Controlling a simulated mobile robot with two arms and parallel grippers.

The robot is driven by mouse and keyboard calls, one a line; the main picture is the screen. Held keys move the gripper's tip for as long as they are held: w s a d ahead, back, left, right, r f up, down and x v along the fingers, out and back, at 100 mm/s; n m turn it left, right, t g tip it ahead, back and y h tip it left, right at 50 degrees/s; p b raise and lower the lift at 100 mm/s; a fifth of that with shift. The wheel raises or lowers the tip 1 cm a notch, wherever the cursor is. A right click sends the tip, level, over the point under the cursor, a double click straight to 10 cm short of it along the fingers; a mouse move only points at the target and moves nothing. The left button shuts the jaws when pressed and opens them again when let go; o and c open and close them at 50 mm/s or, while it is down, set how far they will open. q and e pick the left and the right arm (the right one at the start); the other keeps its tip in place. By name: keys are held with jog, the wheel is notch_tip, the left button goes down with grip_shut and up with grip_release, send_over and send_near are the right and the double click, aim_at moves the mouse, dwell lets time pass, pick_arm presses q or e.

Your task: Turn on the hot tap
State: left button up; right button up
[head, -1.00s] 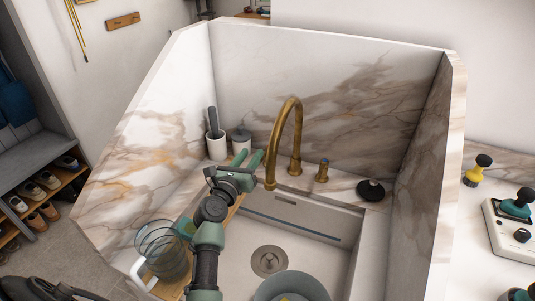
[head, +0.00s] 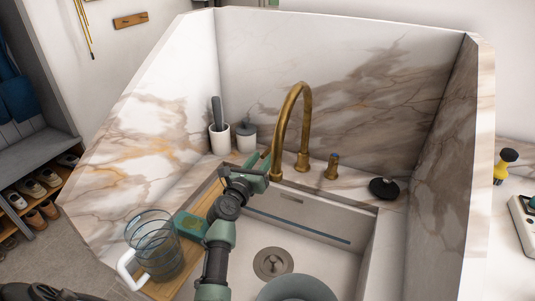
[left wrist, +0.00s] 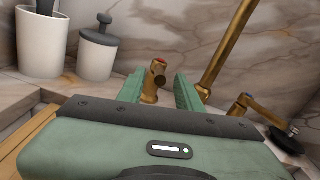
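A brass tap with a tall curved spout (head: 305,115) stands at the back of the sink. In the left wrist view, a brass handle with a red mark (left wrist: 158,68) shows between the fingertips of my left gripper (left wrist: 158,84). The fingers are apart, with gaps beside the handle; I cannot tell whether either touches it. In the head view my left gripper (head: 262,162) is left of the spout base and hides most of this handle. A second brass handle (head: 332,167) stands right of the spout and also shows in the left wrist view (left wrist: 245,104). My right gripper is not in view.
A white brush holder (head: 220,140) and a lidded grey-white jar (head: 246,137) stand behind my gripper. A glass jug (head: 155,250) and green sponge (head: 190,225) are on the wooden board at left. A black stopper (head: 384,188) lies at right. A grey bowl (head: 297,288) is in the sink.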

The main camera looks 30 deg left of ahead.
aim_at(267, 150)
pick_arm(q)
jog(key=shift+w+a, duration=0.2)
jog(key=shift+w, duration=2.1)
grip_shut()
jog(key=shift+f, duration=0.1)
